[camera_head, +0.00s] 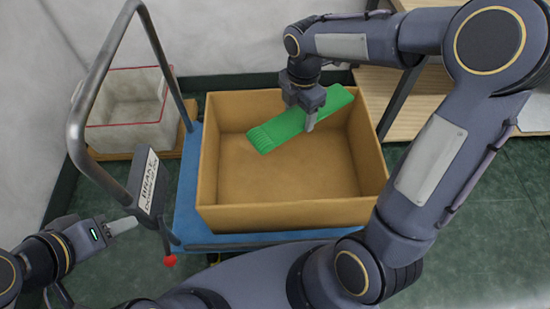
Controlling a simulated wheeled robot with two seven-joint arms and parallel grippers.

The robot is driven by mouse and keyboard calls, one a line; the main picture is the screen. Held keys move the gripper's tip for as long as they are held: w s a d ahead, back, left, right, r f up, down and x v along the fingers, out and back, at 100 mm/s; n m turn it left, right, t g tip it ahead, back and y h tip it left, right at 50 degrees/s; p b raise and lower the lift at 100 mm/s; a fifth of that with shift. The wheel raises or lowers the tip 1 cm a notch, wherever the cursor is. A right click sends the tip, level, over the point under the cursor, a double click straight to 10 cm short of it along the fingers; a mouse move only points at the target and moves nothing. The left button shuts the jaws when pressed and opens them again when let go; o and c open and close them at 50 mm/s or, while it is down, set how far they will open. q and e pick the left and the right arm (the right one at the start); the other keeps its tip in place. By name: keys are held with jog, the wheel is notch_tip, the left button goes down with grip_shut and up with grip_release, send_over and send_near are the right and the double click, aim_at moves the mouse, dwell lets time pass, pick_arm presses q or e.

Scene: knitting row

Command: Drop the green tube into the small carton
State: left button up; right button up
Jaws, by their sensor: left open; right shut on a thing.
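The green tube (276,131) looks like a long, flat piece with a ribbed end. My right gripper (300,115) is shut on it and holds it slanted over the open carton (292,216). The carton is a tan, open-topped box, and the bare floor inside it shows below the tube. The tube's ribbed end points to the lower left, and its other end reaches toward the carton's back right. My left gripper (122,227) is open and empty at the lower left, apart from the carton.
The carton stands on a blue trolley (187,190) with a grey bent handle (88,100) and a brake label plate (149,185) at left. A white bin with red trim (128,137) stands behind left. Wooden shelves (400,92) are at right. Green floor (480,245) is clear at right.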

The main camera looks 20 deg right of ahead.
notch_tip(320, 180, down, 6)
jog(key=b, duration=0.5)
jog(key=shift+b, duration=0.3)
jog(key=o, duration=1)
jog(key=shift+o, duration=0.2)
jog(key=shift+r, duration=0.2)
notch_tip(320, 180, up, 8)
jog(key=p, duration=0.3)
jog(key=shift+f, duration=0.2)
